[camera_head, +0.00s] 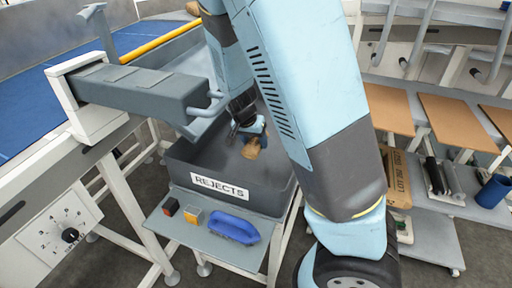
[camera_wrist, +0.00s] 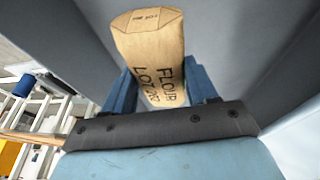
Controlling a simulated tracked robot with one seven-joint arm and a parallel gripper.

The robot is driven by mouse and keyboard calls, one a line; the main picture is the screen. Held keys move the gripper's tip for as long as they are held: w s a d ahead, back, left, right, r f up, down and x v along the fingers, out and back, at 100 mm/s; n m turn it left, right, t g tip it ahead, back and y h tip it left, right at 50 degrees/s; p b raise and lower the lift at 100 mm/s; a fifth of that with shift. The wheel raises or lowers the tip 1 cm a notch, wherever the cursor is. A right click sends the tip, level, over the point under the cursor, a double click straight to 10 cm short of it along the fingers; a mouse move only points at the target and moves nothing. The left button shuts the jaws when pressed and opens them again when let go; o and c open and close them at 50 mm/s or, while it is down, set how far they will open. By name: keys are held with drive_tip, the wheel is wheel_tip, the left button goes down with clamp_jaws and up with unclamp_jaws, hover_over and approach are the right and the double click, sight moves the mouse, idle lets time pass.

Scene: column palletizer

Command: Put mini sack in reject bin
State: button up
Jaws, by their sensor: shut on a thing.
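The mini sack (camera_wrist: 150,50) is a small tan sack printed "FLOUR" and "LOT 2". In the wrist view it sits between the blue fingers of my gripper (camera_wrist: 160,88), which is shut on it. In the head view the sack (camera_head: 251,148) shows just below my gripper (camera_head: 257,136), within the outline of the reject bin. The reject bin (camera_head: 228,198) is a dark grey open tub with a white "REJECTS" label on its front. My arm hides the bin's right part. I cannot tell whether the sack touches the bin floor.
A grey shelf (camera_head: 190,236) in front of the bin holds a blue object (camera_head: 233,228) and small orange and dark blocks. A blue conveyor (camera_head: 35,110) with a grey metal arm stands at left. At right, a rack holds brown boards (camera_head: 455,118) and a larger sack (camera_head: 398,180).

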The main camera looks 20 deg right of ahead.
drive_tip(key=w, duration=0.1)
drive_tip(key=w+d+f, duration=0.1)
drive_tip(key=w, duration=0.1)
drive_tip(key=w+f, duration=0.1)
drive_tip(key=w, duration=0.1)
drive_tip(key=shift+d+f, duration=0.15)
drive_tip(key=shift+d, duration=0.25)
drive_tip(key=w+f, duration=0.1)
drive_tip(key=f, duration=0.1)
drive_tip(key=w+d+f, duration=0.1)
drive_tip(key=w+f, duration=0.2)
drive_tip(key=f, duration=0.1)
drive_tip(key=shift+w+d, duration=0.3)
drive_tip(key=shift+w, duration=0.05)
wheel_tip(320, 180, down, 3)
drive_tip(key=shift+w+f, duration=0.1)
drive_tip(key=o, duration=1.2)
